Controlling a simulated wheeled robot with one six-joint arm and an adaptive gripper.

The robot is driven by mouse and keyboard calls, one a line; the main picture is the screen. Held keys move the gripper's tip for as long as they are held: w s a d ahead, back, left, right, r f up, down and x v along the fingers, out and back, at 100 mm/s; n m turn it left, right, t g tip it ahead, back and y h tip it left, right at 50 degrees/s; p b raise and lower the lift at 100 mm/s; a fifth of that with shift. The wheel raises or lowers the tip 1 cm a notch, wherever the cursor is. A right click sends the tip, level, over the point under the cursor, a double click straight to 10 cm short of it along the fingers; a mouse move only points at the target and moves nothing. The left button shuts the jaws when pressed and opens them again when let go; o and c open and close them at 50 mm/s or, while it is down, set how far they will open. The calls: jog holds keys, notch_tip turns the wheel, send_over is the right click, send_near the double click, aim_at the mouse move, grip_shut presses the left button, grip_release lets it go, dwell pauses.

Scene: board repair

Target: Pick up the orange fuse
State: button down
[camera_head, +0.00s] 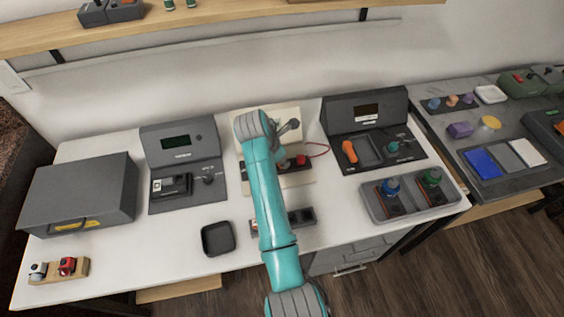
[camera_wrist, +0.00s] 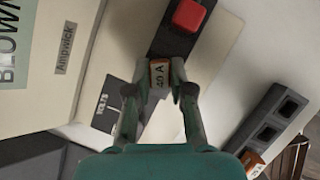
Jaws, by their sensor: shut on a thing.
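My gripper (camera_wrist: 158,88) is shut on an orange fuse (camera_wrist: 159,72) in the wrist view. The fuse's pale face carries an amp label, hard to read. It shows at the end of a dark strip with a red button (camera_wrist: 189,15); I cannot tell whether it touches the strip. A second orange-ended fuse (camera_wrist: 253,161) sits in a dark slotted holder (camera_wrist: 268,128) at the lower right. In the head view my arm covers most of the gripper and the held fuse; the holder (camera_head: 300,217) shows beside my arm.
A cream panel (camera_wrist: 45,65) with a "BLOWN" label is on the left of the wrist view. In the head view, a dark tray (camera_head: 218,238) lies left of my arm, and a grey rack (camera_head: 410,203) with blue and green-topped items stands right.

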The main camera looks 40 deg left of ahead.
notch_tip(320, 180, up, 10)
dwell(0.6)
